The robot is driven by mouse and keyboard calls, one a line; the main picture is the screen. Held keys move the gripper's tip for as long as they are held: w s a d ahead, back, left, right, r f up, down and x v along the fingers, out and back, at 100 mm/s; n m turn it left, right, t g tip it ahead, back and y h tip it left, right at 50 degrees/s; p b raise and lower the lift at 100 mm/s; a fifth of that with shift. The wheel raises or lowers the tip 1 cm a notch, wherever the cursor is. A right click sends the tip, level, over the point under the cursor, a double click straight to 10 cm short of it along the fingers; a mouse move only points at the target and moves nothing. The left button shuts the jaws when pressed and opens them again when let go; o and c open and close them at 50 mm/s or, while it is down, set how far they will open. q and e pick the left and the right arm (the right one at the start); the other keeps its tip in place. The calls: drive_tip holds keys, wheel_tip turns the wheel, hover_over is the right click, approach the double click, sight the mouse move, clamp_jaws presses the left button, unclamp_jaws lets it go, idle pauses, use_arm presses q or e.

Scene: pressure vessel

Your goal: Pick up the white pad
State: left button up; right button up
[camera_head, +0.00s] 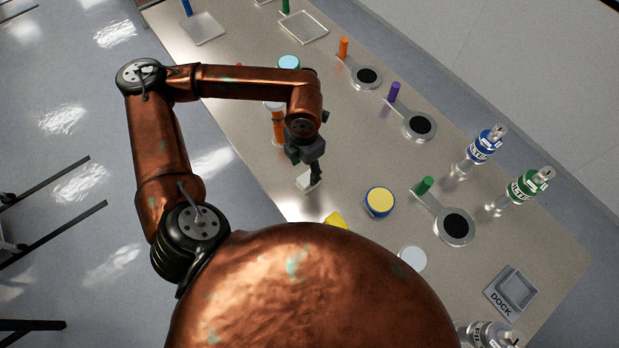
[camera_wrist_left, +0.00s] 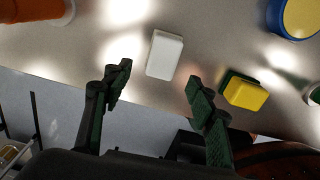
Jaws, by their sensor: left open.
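The white pad (camera_head: 306,181) is a small pale block lying on the metal table near its front edge. In the left wrist view the white pad (camera_wrist_left: 165,55) lies just beyond and between the fingertips, with its top face clear. My left gripper (camera_head: 316,176) is directly above or beside the pad in the head view; the exact gap is hard to judge. In the left wrist view my left gripper (camera_wrist_left: 160,82) is open with nothing between its fingers. My right gripper is not in view.
A yellow sponge-like block (camera_head: 336,219) with a dark green side sits right of the pad. A blue-rimmed yellow disc (camera_head: 380,202) is farther right. An orange cylinder (camera_head: 278,128) stands behind the gripper. A grey DOCK tray (camera_head: 511,293) lies at right.

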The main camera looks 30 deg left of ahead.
sight(307, 178)
use_arm(q)
drive_tip(key=shift+d+f, duration=0.1)
drive_tip(key=shift+f, duration=0.85)
drive_tip(key=f, duration=0.5)
drive_tip(key=shift+w+d+p, duration=0.1)
drive_tip(key=shift+w+p, duration=0.1)
drive_tip(key=shift+p, duration=0.1)
drive_tip(key=shift+r, duration=0.1)
drive_tip(key=shift+c, duration=0.4)
drive_tip(key=c, duration=1.2)
drive_tip(key=shift+o, duration=0.2)
drive_tip(key=shift+r, duration=0.1)
